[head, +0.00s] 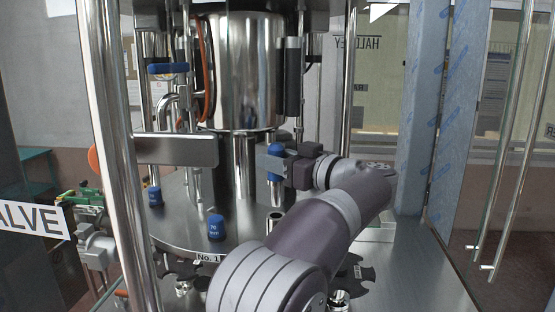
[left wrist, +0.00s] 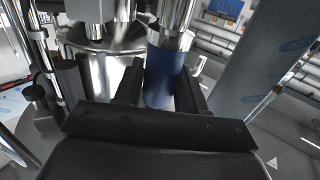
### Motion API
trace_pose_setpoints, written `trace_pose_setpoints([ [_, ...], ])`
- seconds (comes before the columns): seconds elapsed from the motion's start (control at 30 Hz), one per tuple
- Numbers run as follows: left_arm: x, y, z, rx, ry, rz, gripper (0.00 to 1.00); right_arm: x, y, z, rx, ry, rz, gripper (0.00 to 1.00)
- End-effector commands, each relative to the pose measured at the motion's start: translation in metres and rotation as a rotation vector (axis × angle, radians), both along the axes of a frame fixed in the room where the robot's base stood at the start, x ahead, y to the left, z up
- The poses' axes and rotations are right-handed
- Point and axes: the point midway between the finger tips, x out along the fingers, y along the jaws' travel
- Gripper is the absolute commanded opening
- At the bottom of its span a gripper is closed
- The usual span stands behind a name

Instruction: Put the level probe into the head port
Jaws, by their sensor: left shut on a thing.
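The level probe, a metal rod with a blue cap (head: 276,152), is upright in my left gripper (head: 275,170). The gripper is shut on its blue part, and the metal part (head: 275,193) hangs below the jaws. In the left wrist view the probe's blue body (left wrist: 164,80) stands between the two dark fingers (left wrist: 160,92). A short open metal socket (head: 275,220) rises from the round steel head plate (head: 180,232) just below the probe; I cannot tell whether they touch or whether this is the head port. My right gripper is not in view.
Blue-capped fittings stand on the plate at the left (head: 155,196) and front (head: 216,228). A large steel cylinder (head: 243,70) stands behind the gripper. Vertical posts (head: 110,150) and a flat steel bar (head: 175,150) crowd the left. A film-wrapped column (head: 420,110) stands at the right.

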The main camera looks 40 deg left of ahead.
Motion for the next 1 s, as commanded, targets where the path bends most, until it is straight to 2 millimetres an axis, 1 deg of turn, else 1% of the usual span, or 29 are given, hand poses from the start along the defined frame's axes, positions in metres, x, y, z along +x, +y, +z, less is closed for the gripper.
trace_pose_setpoints([
  [0.3, 0.0, 0.0, 0.002, 0.0, 0.0, 0.0, 0.04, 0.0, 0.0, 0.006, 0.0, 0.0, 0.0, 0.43],
  [0.77, 0.0, 0.0, 0.001, 0.001, -0.001, 0.0, 0.04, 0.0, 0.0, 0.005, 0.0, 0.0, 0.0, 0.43],
  [1.0, 0.0, 0.0, 0.002, 0.001, -0.001, 0.0, 0.04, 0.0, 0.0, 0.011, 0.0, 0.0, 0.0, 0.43],
])
